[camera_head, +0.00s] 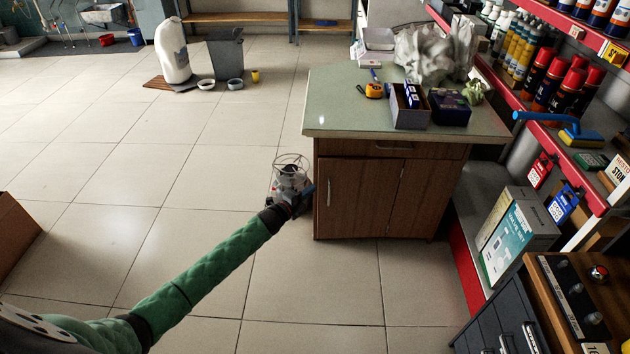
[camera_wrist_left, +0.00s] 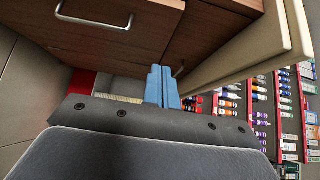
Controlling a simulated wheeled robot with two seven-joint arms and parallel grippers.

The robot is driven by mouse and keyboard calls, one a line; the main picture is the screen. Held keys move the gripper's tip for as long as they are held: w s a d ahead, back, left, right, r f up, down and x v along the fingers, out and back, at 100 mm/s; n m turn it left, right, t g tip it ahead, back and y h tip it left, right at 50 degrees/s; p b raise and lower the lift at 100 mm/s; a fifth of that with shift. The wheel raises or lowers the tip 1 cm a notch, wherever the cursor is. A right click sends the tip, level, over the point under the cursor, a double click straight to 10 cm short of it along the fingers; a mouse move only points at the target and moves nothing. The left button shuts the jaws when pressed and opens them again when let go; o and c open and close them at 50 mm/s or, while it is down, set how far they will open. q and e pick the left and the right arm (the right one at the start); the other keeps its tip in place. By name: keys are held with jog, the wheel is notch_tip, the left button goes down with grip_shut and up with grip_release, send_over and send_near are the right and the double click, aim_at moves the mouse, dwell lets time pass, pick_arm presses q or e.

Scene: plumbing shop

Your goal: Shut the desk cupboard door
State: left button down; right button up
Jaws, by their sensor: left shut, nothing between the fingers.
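The desk (camera_head: 325,128) has a green-topped surface and brown wooden cupboard fronts. The cupboard door (camera_head: 360,190) is at the front left, with an upright metal handle (camera_head: 328,184) near its left edge. In the head view it looks flush or nearly so; I cannot tell whether a small gap is left. My left gripper (camera_head: 308,190) is just left of the door's handle edge, its arm reaching in from the lower left. In the left wrist view its blue fingers (camera_wrist_left: 163,88) are together and empty, close to the wooden front; contact is unclear. My right gripper is out of view.
A drawer (camera_head: 393,147) lies above the door. A tape measure (camera_head: 374,90) and boxes stand on the desktop. Red shelves (camera_head: 560,130) with bottles and cans line the right side. Tiled floor is open in front and left. A cardboard box (camera_head: 14,235) is at the left edge.

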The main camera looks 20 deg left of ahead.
pick_arm(q)
send_near(333, 166)
jog(key=w+d, duration=0.1)
jog(key=d, duration=0.3)
jog(key=w, duration=0.1)
jog(key=w+a, duration=0.1)
jog(key=w, duration=0.1)
jog(key=shift+r, duration=0.1)
jog(key=shift+w+a, duration=0.2)
jog(key=shift+w, duration=0.5)
